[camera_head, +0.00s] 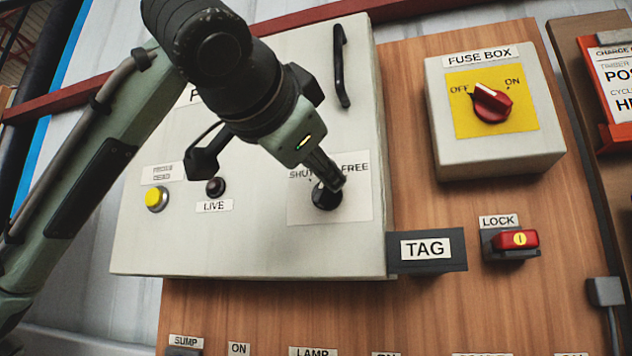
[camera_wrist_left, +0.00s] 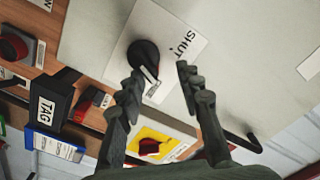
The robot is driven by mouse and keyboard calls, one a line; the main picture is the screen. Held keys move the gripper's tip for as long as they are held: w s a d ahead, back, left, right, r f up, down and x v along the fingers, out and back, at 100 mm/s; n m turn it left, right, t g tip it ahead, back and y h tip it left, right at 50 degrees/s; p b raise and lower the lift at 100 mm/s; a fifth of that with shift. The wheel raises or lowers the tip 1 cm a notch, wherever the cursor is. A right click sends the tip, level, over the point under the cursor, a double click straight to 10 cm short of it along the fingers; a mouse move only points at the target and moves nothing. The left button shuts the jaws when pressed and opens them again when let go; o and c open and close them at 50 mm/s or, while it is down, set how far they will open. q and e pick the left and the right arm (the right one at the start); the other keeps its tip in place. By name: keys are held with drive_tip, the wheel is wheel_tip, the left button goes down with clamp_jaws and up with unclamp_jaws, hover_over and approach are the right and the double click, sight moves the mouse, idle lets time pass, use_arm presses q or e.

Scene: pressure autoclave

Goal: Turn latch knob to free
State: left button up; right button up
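The latch knob (camera_head: 325,197) is a round black knob on a pale plate marked SHUT and FREE, on the front of a light grey cabinet (camera_head: 255,245). In the left wrist view the knob (camera_wrist_left: 142,53) has a pale bar on its face, near one finger. My left gripper (camera_head: 326,168) reaches to the knob from above and partly covers it. In the wrist view the left gripper's (camera_wrist_left: 160,75) fingers are apart, with the knob just beyond the tips. Nothing is seen held, and contact cannot be told. My right gripper is not in view.
A black handle (camera_head: 341,66) stands out from the cabinet, right of my wrist. A fuse box (camera_head: 503,155) with a red switch (camera_head: 491,102) is to the right. Below it are a TAG box (camera_head: 427,267) and a red lock (camera_head: 515,240). A yellow button (camera_head: 156,198) is at left.

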use_arm(q)
wheel_tip(320, 180, up, 8)
drive_tip(key=shift+f, duration=0.25)
